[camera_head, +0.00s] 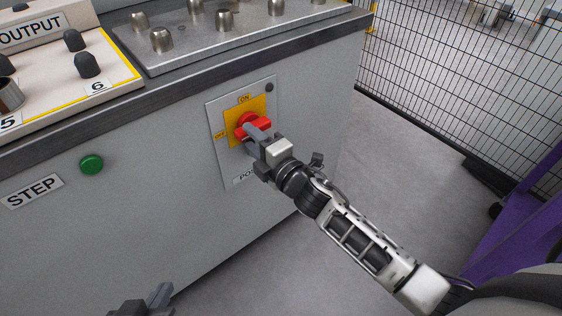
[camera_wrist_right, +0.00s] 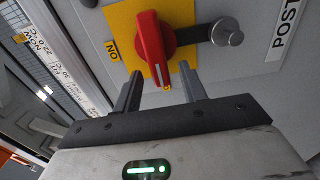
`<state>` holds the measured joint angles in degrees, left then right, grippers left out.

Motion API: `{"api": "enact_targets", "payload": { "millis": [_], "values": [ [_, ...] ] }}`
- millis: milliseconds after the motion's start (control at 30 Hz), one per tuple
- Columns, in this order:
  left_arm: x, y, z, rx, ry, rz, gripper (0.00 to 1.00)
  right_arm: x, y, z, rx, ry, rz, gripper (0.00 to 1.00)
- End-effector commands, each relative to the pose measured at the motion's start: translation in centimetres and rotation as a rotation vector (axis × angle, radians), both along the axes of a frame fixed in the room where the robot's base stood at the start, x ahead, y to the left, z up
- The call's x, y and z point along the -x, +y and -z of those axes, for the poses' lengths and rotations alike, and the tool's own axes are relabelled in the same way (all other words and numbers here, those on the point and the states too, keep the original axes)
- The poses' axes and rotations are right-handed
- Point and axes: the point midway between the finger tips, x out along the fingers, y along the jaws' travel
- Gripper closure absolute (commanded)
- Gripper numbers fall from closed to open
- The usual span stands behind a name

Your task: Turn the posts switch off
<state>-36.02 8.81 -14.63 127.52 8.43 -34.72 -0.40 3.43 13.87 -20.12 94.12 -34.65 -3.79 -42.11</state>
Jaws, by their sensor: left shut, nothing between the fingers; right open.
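The posts switch has a red handle (camera_head: 252,128) on a yellow plate (camera_head: 232,115), marked ON at the top and OFF at the left. The handle lies roughly sideways. In the right wrist view, the handle's (camera_wrist_right: 150,40) white-marked end points down at a partly hidden label, apparently OFF, while ON is at the left. In the head view my right gripper (camera_head: 255,136) partly covers the switch. My left gripper (camera_head: 160,294) is shut and empty at the bottom edge, partly out of view.
A green STEP button (camera_head: 91,164) is on the panel's left. Above is a console (camera_head: 150,62) with several metal knobs. A POSTS label (camera_head: 241,179) is partly covered by my right gripper. A wire fence (camera_head: 450,75) stands at the right beyond grey floor.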

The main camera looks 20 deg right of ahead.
Motion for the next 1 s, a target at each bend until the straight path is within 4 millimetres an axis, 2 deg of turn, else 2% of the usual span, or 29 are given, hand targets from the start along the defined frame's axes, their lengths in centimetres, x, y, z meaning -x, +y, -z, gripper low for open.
{"api": "enact_targets", "payload": {
  "millis": [100, 300, 500, 700, 1000],
  "values": [
    [0.2, 0.2, -0.6, -0.002, -0.006, -0.005, 1.00, 3.1, -0.9, 0.0, 0.000, 0.004, 0.000, 0.58],
    [0.2, 0.4, -1.1, -0.005, -0.021, -0.012, 1.00, 7.7, -2.4, 0.0, 0.002, 0.004, 0.000, 0.58],
    [0.2, 0.4, -1.4, -0.004, -0.027, -0.012, 1.00, 10.8, -3.4, 0.1, 0.001, 0.003, 0.000, 0.58],
    [0.2, 0.4, -1.4, -0.004, -0.027, -0.013, 1.00, 12.0, -3.8, 0.0, 0.003, 0.000, 0.000, 0.58],
    [0.2, 0.4, -1.3, -0.004, -0.024, -0.012, 1.00, 12.1, -3.8, 0.0, 0.003, -0.001, 0.000, 0.58]
  ]
}}
